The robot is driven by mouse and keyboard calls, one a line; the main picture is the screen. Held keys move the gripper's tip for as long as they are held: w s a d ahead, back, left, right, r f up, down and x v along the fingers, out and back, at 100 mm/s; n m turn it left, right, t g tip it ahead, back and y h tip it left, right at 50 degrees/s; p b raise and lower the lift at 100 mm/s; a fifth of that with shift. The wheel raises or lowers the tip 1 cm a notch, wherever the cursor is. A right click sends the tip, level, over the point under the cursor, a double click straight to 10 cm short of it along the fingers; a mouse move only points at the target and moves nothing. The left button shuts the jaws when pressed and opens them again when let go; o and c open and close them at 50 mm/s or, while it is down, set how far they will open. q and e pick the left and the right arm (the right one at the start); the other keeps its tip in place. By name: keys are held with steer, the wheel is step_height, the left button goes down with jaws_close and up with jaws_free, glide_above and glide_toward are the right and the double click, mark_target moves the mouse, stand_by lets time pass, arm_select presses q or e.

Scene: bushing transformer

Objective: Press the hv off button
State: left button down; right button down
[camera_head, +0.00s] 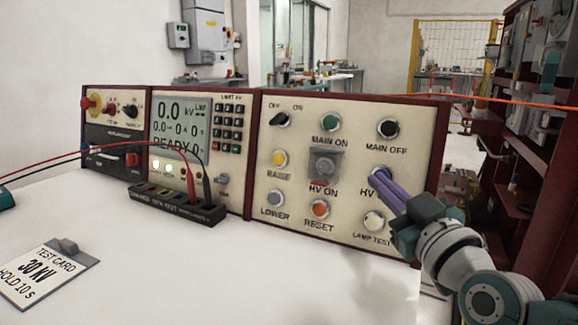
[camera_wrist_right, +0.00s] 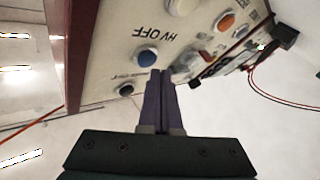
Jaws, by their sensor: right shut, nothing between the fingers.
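The control panel (camera_head: 338,110) stands on the white bench, with labelled round buttons. The HV OFF button is blue and sits at the panel's right side. In the head view my right gripper (camera_head: 384,182) covers most of it and part of its label. In the right wrist view the HV OFF button (camera_wrist_right: 147,57) shows clear, with its label upside down above it. The right gripper (camera_wrist_right: 160,72) is shut and empty. Its tips are at the button's edge; I cannot tell whether they touch it. My left gripper is not in view.
Main off (camera_head: 388,128) is above, lamp test (camera_head: 373,221) below, and the covered HV ON button (camera_head: 324,165) to the left. A black terminal block (camera_head: 178,204) with red and black leads and a test card (camera_head: 47,273) lie on the bench. The front of the bench is clear.

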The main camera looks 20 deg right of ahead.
steer(key=shift+s+a, duration=0.1)
steer(key=shift+a, duration=0.05)
steer(key=s+a+p, duration=0.1)
steer(key=a+p, duration=0.1)
steer(key=s+a+r+p, duration=0.1)
steer(key=s+p, duration=0.1)
steer(key=shift+a+r, duration=0.1)
steer(key=shift+a, duration=0.25)
stand_by(1.3)
